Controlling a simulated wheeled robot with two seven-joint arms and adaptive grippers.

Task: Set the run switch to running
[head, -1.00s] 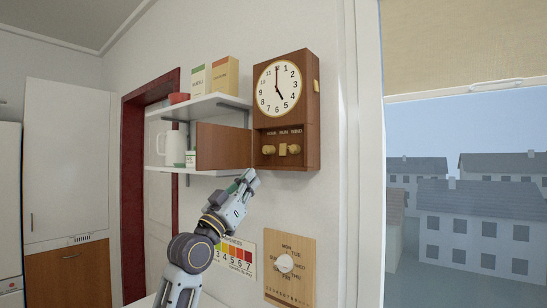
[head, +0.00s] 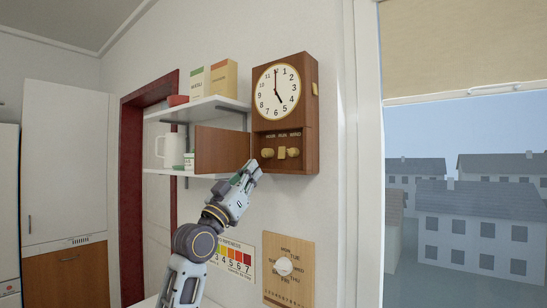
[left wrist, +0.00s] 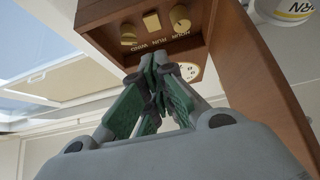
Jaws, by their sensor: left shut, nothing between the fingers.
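A brown wooden wall clock (head: 314,130) has an open lower compartment with three brass controls labelled HOUR, RUN and WIND. The run switch (head: 282,153) is a small plate in the middle, between the round hour knob (head: 267,153) and the wind knob (head: 293,153). In the left wrist view the picture is upside down and the run switch (left wrist: 151,20) lies beyond the fingertips. I cannot tell its setting. My left gripper (head: 253,168) is shut and empty, just below and left of the compartment, apart from the switch. It also shows in the left wrist view (left wrist: 155,62). My right gripper is not in view.
The clock's brown door (head: 222,149) stands open to the left, close to my gripper. White shelves (head: 215,108) with boxes and a white jug (head: 172,151) are behind it. A wooden day dial (head: 299,250) hangs below. A window is at right.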

